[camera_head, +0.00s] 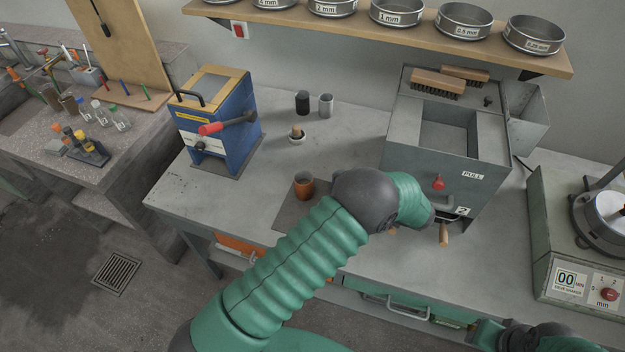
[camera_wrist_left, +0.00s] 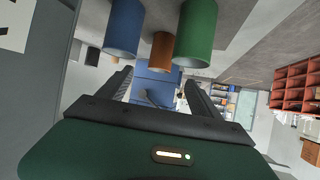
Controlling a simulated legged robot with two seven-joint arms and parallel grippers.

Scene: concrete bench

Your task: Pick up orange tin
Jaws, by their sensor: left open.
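The orange tin (camera_head: 304,188) stands upright and open-topped on a dark mat on the bench, just left of my left arm. It also shows in the left wrist view (camera_wrist_left: 161,54), upside down, between a nearer blue tin (camera_wrist_left: 123,30) and a nearer green tin (camera_wrist_left: 197,36). My left gripper (camera_wrist_left: 158,86) is open, with nothing between its fingers; the orange tin is ahead of it, apart from the fingertips. In the head view my left arm hides the gripper and the blue and green tins. Only part of my right arm shows at the lower right.
A blue machine with a red-ended lever (camera_head: 215,128) stands left of the tin. A grey box marked PULL (camera_head: 400,150) stands close by my left wrist. Small dark and grey cups (camera_head: 302,103) and a mortar (camera_head: 297,138) are behind the tin. A shelf of sieves (camera_head: 350,28) hangs above.

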